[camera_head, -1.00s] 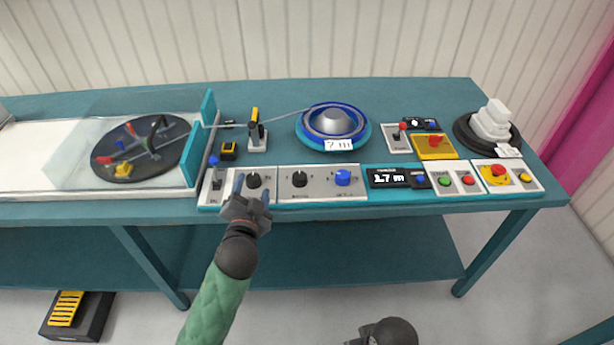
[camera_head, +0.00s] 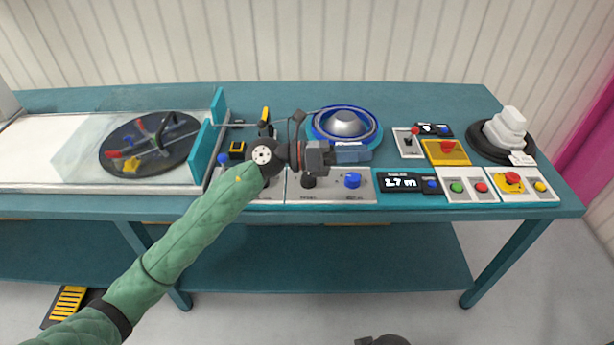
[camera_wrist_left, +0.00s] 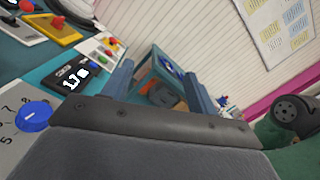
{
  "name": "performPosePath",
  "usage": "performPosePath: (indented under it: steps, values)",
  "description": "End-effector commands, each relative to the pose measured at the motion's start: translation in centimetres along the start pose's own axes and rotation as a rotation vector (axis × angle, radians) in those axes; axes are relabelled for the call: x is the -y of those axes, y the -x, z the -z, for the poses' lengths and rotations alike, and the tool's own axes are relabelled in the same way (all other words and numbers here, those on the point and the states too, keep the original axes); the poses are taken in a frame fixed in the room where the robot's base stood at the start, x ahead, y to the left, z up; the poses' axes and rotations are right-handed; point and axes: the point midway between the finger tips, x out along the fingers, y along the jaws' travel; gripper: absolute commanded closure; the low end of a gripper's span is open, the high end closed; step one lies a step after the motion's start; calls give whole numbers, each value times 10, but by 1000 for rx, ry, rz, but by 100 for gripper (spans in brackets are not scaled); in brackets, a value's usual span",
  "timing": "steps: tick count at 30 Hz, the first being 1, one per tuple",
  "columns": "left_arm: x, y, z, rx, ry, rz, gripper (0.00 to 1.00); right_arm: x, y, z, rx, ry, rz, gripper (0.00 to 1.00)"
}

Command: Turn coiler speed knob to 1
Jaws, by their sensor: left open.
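The control panel (camera_head: 330,196) at the bench front carries a black knob (camera_head: 309,182) and a blue knob (camera_head: 352,180). I cannot read which one is the coiler speed knob. The blue knob (camera_wrist_left: 33,116) also shows at the left edge of the left wrist view, with scale digits beside it. My left gripper (camera_head: 364,152) is open and points right, above and behind the blue knob. Its jaws (camera_wrist_left: 160,72) are empty in the left wrist view. My left arm hides most of the panel farther left. Only a dark bit of my right arm shows at the bottom edge.
A blue reel (camera_head: 345,124) sits just behind my left gripper. A display (camera_head: 400,183) reading 1.7 m, green and red buttons, and a yellow emergency-stop panel (camera_head: 510,181) line the front right. A glass-guarded turntable (camera_head: 150,150) stands left.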

Motion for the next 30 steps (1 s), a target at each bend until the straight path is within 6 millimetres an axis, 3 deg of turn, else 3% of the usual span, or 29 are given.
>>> performPosePath:
  steps: [7,15,21,26,30]
  values:
    - [-48,28,31,-518,-271,-97,41,4,-6,10,-38,0,15,64]
    - [-105,105,28,-1027,-427,-261,41,10,-13,16,-66,8,29,64]
    - [-121,142,16,-1208,-451,-336,41,13,-16,15,-75,16,35,64]
    - [-126,146,19,-1236,-450,-346,41,13,-15,10,-63,14,34,64]
    - [-133,139,33,-1233,-448,-342,41,9,-9,4,-37,9,24,64]
